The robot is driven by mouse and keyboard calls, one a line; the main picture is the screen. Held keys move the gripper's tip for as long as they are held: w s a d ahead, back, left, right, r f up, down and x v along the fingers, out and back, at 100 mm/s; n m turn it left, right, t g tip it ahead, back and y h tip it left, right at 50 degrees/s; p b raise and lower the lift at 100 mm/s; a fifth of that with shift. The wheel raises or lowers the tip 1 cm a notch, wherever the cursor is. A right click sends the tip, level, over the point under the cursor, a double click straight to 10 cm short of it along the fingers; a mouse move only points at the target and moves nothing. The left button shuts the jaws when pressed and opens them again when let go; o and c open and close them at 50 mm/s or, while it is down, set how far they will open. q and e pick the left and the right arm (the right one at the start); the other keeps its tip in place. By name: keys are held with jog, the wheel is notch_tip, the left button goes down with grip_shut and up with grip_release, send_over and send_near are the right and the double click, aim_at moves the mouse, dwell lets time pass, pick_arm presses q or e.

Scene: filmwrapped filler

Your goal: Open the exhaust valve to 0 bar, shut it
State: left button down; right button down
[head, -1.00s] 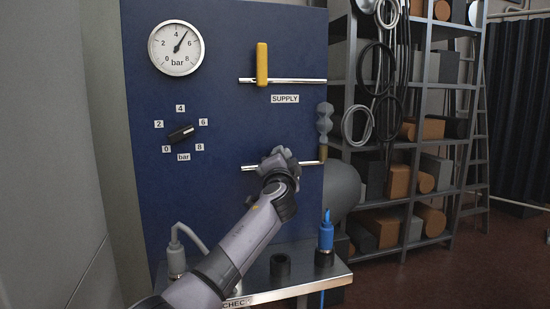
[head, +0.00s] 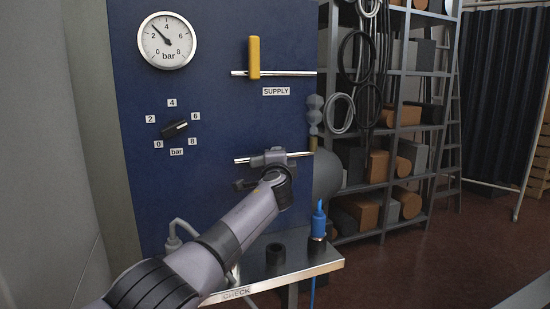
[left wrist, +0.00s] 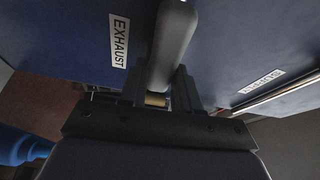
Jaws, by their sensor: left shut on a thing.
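The pressure gauge (head: 168,41) is at the top left of the blue panel in the head view. Its needle points up-left, between 2 and 4 bar. My left gripper (head: 268,158) is at the exhaust pipe (head: 298,154), low on the panel, and largely hides the valve there. In the left wrist view, my left gripper (left wrist: 160,92) is shut on a grey rounded handle (left wrist: 174,35), next to the EXHAUST label (left wrist: 119,41). The handle's full angle is hard to tell. My right gripper is not in view.
The yellow supply lever (head: 254,57) stands upright across its pipe. A black selector knob (head: 174,128) is at left. A metal shelf (head: 260,284) below the panel carries a blue-topped connector (head: 319,222) and a dark ring (head: 275,253). A storage rack (head: 400,130) stands right.

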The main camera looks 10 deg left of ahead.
pick_arm(q)
jog(key=shift+f, duration=0.15)
jog(key=c, duration=0.9)
grip_release()
jog(key=shift+s+d, duration=0.15)
jog(key=shift+p+v, duration=0.45)
jog(key=shift+v, duration=2.95)
jog(key=shift+s, duration=0.1)
